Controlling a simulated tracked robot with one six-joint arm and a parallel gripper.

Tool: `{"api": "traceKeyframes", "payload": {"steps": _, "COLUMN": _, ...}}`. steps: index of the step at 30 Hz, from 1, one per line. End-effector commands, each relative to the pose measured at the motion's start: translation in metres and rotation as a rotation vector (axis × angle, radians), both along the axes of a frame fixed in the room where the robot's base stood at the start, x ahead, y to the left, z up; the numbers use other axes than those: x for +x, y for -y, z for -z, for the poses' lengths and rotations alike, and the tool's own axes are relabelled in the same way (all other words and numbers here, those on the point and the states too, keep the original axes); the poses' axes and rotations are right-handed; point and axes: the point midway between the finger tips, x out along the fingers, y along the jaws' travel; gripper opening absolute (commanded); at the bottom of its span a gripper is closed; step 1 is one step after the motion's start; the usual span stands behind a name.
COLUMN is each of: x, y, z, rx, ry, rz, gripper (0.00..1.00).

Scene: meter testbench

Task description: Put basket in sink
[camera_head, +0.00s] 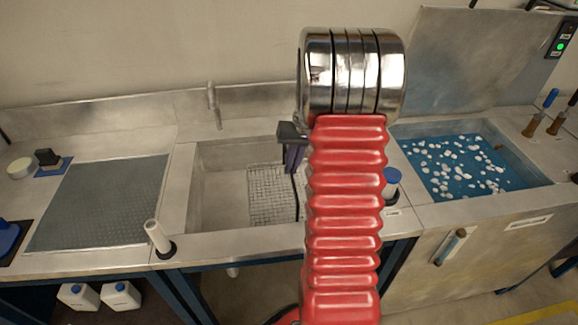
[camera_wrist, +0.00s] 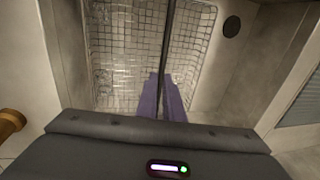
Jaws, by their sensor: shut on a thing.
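The basket (camera_head: 268,193) is a wire mesh basket showing inside the sink, partly hidden by my red arm in the head view. In the wrist view the basket (camera_wrist: 125,60) lies just beyond my gripper (camera_wrist: 166,82), with a thin dark bar running up its middle. My gripper's purple fingers (camera_head: 293,165) are shut on that bar, the basket's handle. The sink (camera_head: 218,195) is a rectangular steel basin in the counter. In the wrist view its walls (camera_wrist: 235,75) stand around the basket. I cannot tell whether the basket touches the sink floor.
A faucet (camera_head: 214,104) stands behind the sink. A basin of blue liquid with white foam (camera_head: 465,165) is at right. A grey ribbed mat (camera_head: 98,203) lies left. A white cylinder (camera_head: 157,236) stands at the front edge and a blue-capped bottle (camera_head: 392,178) right of my arm.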

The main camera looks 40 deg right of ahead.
Motion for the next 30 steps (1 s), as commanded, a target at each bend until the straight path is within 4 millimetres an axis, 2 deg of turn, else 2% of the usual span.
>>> {"api": "traceKeyframes", "payload": {"steps": 1, "x": -0.005, "y": -0.001, "z": 0.006, "rx": 0.005, "ry": -0.013, "rz": -0.001, "gripper": 0.0}}
{"api": "traceKeyframes", "payload": {"steps": 2, "x": -0.005, "y": -0.001, "z": 0.006, "rx": 0.006, "ry": -0.013, "rz": -0.001, "gripper": 0.09}}
{"api": "traceKeyframes", "payload": {"steps": 3, "x": -0.005, "y": -0.001, "z": 0.006, "rx": 0.005, "ry": -0.013, "rz": -0.001, "gripper": 0.12}}
{"api": "traceKeyframes", "payload": {"steps": 11, "x": -0.003, "y": -0.001, "z": 0.003, "rx": 0.003, "ry": -0.008, "rz": -0.001, "gripper": 0.29}}
{"api": "traceKeyframes", "payload": {"steps": 22, "x": -0.002, "y": 0.0, "z": -0.002, "rx": 0.002, "ry": -0.005, "rz": -0.001, "gripper": 0.29}}
{"api": "traceKeyframes", "payload": {"steps": 26, "x": -0.003, "y": 0.003, "z": -0.015, "rx": 0.001, "ry": -0.004, "rz": -0.001, "gripper": 0.29}}
{"api": "traceKeyframes", "payload": {"steps": 30, "x": -0.005, "y": 0.007, "z": -0.036, "rx": 0.0, "ry": -0.002, "rz": 0.001, "gripper": 0.29}}
